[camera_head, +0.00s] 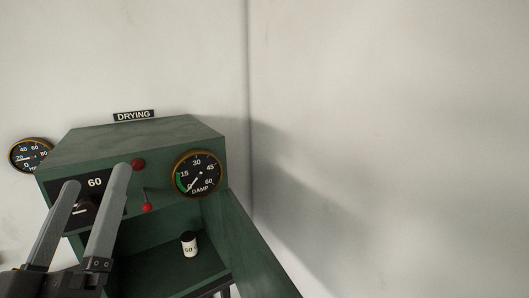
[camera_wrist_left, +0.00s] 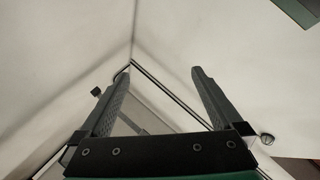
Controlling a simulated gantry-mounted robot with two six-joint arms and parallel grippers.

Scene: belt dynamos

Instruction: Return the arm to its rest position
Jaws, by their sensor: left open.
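My left gripper (camera_head: 96,188) is in the lower left of the head view, in front of a green machine (camera_head: 150,140). Its two grey fingers are apart with nothing between them. In the left wrist view the same gripper (camera_wrist_left: 160,82) is open and empty, with pale walls and a dark-edged grey panel beyond it. I cannot tell whether it touches the machine. My right gripper is not in view.
The machine carries a DAMP gauge (camera_head: 198,174), a red button (camera_head: 138,165) and a small red-knobbed lever (camera_head: 147,207). A white canister with a dark lid (camera_head: 190,245) stands in its open bay. Another gauge (camera_head: 31,155) is at left. The right side shows bare wall.

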